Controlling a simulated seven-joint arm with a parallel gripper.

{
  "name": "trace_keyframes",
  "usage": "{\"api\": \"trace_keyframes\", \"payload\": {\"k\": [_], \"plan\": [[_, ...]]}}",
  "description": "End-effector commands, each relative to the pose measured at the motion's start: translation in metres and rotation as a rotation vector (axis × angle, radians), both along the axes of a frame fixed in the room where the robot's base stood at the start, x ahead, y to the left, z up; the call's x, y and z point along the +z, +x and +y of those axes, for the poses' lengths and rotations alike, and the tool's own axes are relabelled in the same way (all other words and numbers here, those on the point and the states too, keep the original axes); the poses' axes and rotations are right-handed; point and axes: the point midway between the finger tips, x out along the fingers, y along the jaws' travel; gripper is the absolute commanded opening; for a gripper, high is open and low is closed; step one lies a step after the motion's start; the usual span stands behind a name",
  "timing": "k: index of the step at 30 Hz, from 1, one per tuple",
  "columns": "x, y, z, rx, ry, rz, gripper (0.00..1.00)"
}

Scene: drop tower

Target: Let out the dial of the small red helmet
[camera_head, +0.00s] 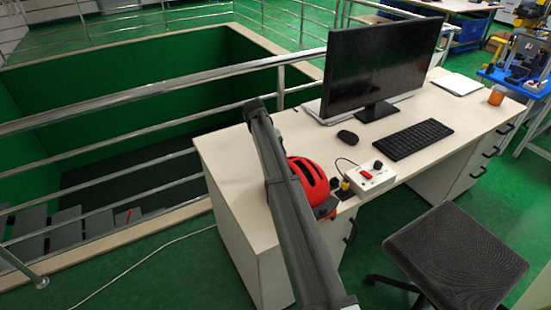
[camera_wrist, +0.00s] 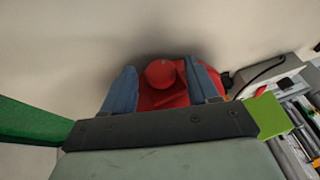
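The small red helmet (camera_head: 313,181) sits on the near part of the desk, partly hidden behind my arm in the head view. In the wrist view the red helmet (camera_wrist: 158,99) lies ahead of my gripper, and a round red dial (camera_wrist: 161,73) faces the camera. My gripper (camera_wrist: 159,68) is open, with one blue-grey finger on each side of the dial. Narrow gaps show between the dial and both fingers. The gripper body hides the lower part of the helmet. The fingers cannot be made out in the head view.
A white box with a red switch (camera_head: 369,178) and cable stands right of the helmet. A mouse (camera_head: 347,137), keyboard (camera_head: 413,139) and monitor (camera_head: 377,65) are farther back on the desk (camera_head: 232,160). A metal railing runs behind the desk. A dark stool (camera_head: 455,255) stands in front.

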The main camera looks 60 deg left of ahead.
Motion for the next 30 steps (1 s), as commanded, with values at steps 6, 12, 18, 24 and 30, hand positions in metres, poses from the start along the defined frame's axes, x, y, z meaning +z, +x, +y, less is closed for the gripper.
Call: {"api": "trace_keyframes", "payload": {"k": [6,12,18,24,30], "plan": [[0.0,0.0,0.0,0.0,0.0,0.0,0.61],[0.009,-0.002,0.005,0.0,0.001,0.0,0.61],[0.038,-0.008,0.019,0.001,0.002,-0.001,0.61],[0.075,-0.015,0.034,0.001,0.002,-0.001,0.61],[0.104,-0.022,0.046,0.0,0.001,0.0,0.61]]}}
